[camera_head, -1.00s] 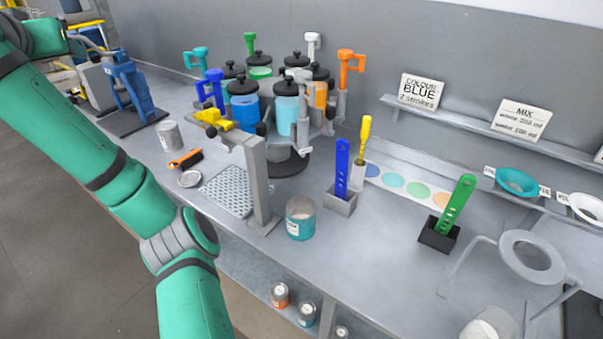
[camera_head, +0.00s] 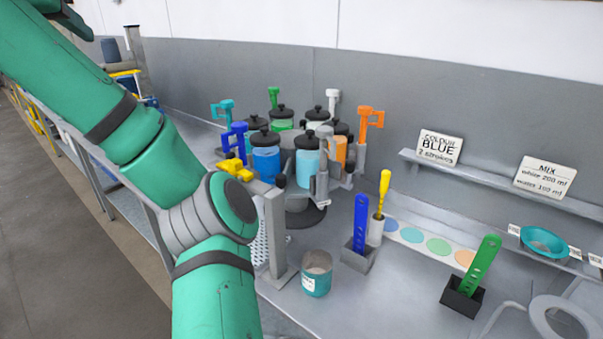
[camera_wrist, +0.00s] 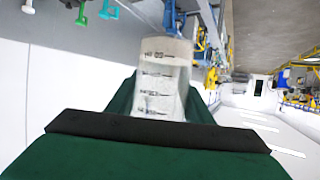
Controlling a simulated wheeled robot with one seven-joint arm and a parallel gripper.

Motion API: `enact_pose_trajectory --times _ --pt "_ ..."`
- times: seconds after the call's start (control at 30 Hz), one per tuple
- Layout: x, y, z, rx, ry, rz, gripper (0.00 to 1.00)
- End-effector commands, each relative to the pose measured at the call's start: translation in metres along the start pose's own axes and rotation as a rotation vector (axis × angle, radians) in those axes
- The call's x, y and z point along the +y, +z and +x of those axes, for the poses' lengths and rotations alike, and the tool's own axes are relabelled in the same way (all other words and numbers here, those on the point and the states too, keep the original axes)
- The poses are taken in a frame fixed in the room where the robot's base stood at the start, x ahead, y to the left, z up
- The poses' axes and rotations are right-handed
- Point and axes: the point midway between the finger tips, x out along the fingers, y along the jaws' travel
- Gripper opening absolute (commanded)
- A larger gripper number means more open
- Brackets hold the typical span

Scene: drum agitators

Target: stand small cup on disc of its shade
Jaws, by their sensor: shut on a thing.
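My gripper (camera_wrist: 158,104) is shut on a clear small cup (camera_wrist: 165,66) with black graduation marks, seen in the wrist view. The cup looks pale or whitish inside; I cannot tell a clear shade. In the head view my arm reaches out at the upper left and the held cup does not show. A white strip on the bench carries the discs: a blue disc (camera_head: 390,224), a teal disc (camera_head: 411,235), a green disc (camera_head: 438,246) and an orange disc (camera_head: 465,258). The discs I see are bare, well apart from my gripper.
A carousel of lidded jars (camera_head: 300,150) stands on the bench. A teal-banded tin (camera_head: 317,274), a blue scoop in a holder (camera_head: 360,232), a yellow-handled tool (camera_head: 381,195) and a green scoop (camera_head: 483,266) stand near the strip. A grey ring stand (camera_head: 562,318) is at the lower right.

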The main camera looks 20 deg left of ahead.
Motion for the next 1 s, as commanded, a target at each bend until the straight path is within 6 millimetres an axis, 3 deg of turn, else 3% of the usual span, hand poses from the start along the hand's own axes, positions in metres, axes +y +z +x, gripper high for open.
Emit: enact_pose_trajectory --times 0.37,0.87,1.0 --pt "0.085 0.001 0.03 -0.002 0.139 0.061 0.24" --pt "0.246 0.021 0.065 -0.001 0.396 0.164 0.24" --pt "0.298 0.033 0.071 -0.002 0.475 0.196 0.24"
